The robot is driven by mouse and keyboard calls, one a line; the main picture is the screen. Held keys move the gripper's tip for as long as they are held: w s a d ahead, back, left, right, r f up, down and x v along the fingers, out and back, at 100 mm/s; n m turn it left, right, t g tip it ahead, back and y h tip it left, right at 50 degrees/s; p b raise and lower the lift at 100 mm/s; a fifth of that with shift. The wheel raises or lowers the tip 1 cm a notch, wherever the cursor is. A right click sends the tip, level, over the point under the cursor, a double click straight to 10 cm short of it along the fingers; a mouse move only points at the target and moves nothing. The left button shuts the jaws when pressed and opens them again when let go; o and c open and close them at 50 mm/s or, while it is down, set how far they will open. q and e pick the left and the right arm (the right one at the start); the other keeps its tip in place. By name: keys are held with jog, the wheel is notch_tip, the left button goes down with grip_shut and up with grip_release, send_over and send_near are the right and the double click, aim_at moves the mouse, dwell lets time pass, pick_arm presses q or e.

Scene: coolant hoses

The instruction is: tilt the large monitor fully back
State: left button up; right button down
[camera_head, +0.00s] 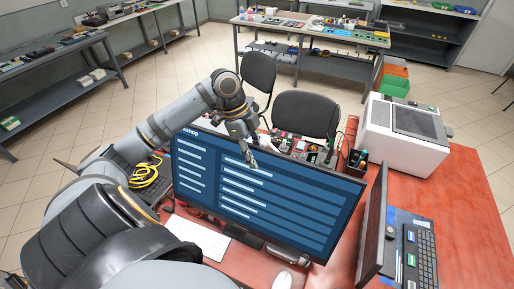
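The large monitor (300,212) stands on the red desk, its lit blue screen facing me. It looks slightly turned, with its right side nearer the front. My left arm comes in from the left and reaches over the monitor's upper left part. My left gripper (249,157) points down at the top edge, in front of the upper screen in the picture. I cannot tell whether it touches the monitor. The fingers are small and close together, so their opening is unclear. My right gripper is not in view.
A second screen (372,225) stands edge-on at the right, beside a dark keyboard (422,262). A white keyboard (197,237) and mouse (282,281) lie in front. Behind are a pen cup (356,161), a white machine (405,140), and a yellow cable (144,176) at the left.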

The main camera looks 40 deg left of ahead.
pick_arm(q)
jog(key=v, duration=1)
jog(key=shift+s+r, duration=0.1)
jog(key=shift+r, duration=0.05)
